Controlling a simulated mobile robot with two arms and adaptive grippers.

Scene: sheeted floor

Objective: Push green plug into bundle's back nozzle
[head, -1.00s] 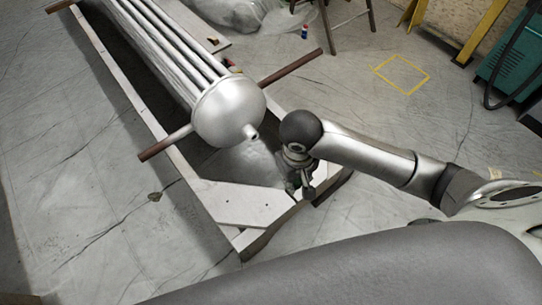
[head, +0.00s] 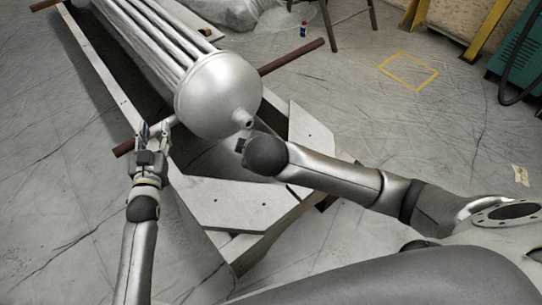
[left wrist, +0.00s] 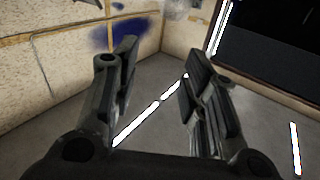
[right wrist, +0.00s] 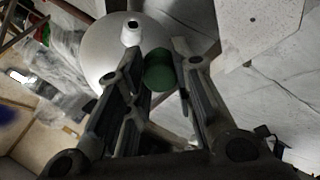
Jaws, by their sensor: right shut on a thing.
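The silver bundle (head: 215,95) lies lengthwise with its domed end toward me. Its nozzle (head: 241,118) points out of the dome and shows an open dark hole; it also shows in the right wrist view (right wrist: 131,31). My right gripper (right wrist: 160,82) is shut on the green plug (right wrist: 160,66), which sits at the fingertips, apart from the nozzle and just below it in that view. In the head view my right wrist hides the plug and most of that gripper. My left gripper (head: 155,133) is open and empty, left of the dome; its fingers are apart in the left wrist view (left wrist: 158,65).
A wooden frame (head: 235,203) surrounds the bundle's lower end. A brown rod (head: 292,57) sticks out right of the dome, and another rod end (head: 124,147) lies beside my left gripper. Plastic sheeting (head: 225,15) and a stool (head: 330,15) stand farther back.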

